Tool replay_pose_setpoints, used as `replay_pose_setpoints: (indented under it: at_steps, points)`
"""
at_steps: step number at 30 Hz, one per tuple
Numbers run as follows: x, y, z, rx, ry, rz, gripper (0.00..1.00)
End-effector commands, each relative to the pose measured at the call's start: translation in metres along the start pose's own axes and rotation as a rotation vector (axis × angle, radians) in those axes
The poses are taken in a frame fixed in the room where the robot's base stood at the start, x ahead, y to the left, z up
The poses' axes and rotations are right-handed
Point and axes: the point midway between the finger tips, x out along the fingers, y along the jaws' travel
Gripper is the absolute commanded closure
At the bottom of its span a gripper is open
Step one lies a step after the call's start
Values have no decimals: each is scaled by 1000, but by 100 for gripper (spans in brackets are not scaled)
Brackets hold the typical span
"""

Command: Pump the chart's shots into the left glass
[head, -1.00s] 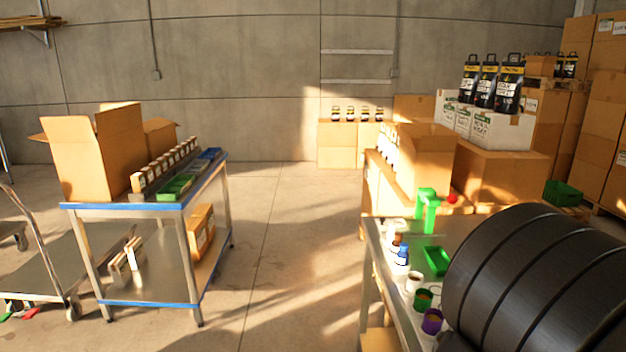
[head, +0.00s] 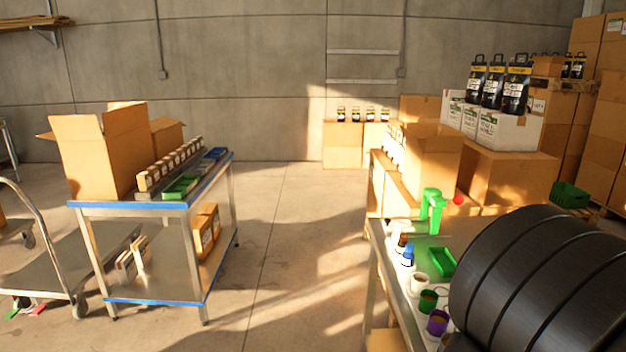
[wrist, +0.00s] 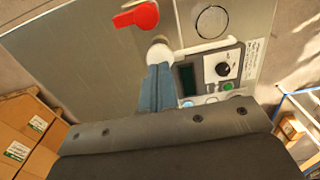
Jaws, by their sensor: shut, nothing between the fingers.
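My gripper (wrist: 158,78) shows in the wrist view as blue-grey fingers, shut and empty. Its tips are close to a white rounded part (wrist: 160,53) on a grey metal surface; I cannot tell whether they touch. In the head view, small bottles stand on the bench at right, among them a brown one (head: 402,240) and a blue-capped one (head: 408,256). Nearer are a white cup (head: 419,283), a green cup (head: 428,300) and a purple cup (head: 438,323). I cannot make out a chart, or which vessel is the left glass.
A green press-like stand (head: 433,208) and a green tray (head: 443,262) are on the bench. The wrist view shows a red lever (wrist: 137,16) and a control panel (wrist: 215,72) beside my fingers. A blue-edged cart (head: 140,302) stands at left; floor between is clear.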

Motion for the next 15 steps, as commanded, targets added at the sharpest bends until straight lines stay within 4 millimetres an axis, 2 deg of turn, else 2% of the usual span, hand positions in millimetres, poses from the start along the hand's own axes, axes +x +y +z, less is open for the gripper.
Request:
replay_pose_setpoints:
  at_steps: [15]
  points:
    - [6, 0, 0, 0, 0, -1, 100]
